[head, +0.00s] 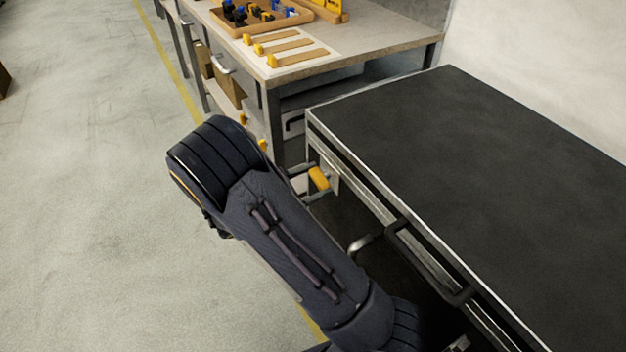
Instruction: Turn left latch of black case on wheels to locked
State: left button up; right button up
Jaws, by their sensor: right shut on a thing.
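The black case (500,150) has a dark flat lid with silver metal edging and fills the right side of the head view. Its left latch (319,178) shows as a small yellow-orange piece on the front face near the far left corner. My right gripper (306,184) is at this latch and shut on it; my own forearm and wrist hide much of the gripper. The latch's exact turn angle is hard to read. My left gripper is not in view. The case's wheels are hidden.
A black bar handle (428,264) juts from the case front. A workbench (375,46) stands behind the case, with a wooden tray (262,27) of small blue, black and yellow parts. A pale wall rises at right. Concrete floor (85,200) at left is clear.

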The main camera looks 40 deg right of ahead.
jog(key=m, duration=0.3)
jog(key=shift+f+m, duration=0.1)
jog(key=shift+m, duration=0.3)
jog(key=m+b, duration=0.1)
jog(key=m, duration=0.2)
jog(key=shift+m, duration=0.3)
jog(key=m+b, duration=0.1)
jog(key=m, duration=0.3)
jog(key=shift+f, duration=0.15)
jog(key=shift+m+b, duration=0.65)
jog(key=shift+m, duration=0.95)
jog(key=o, duration=1)
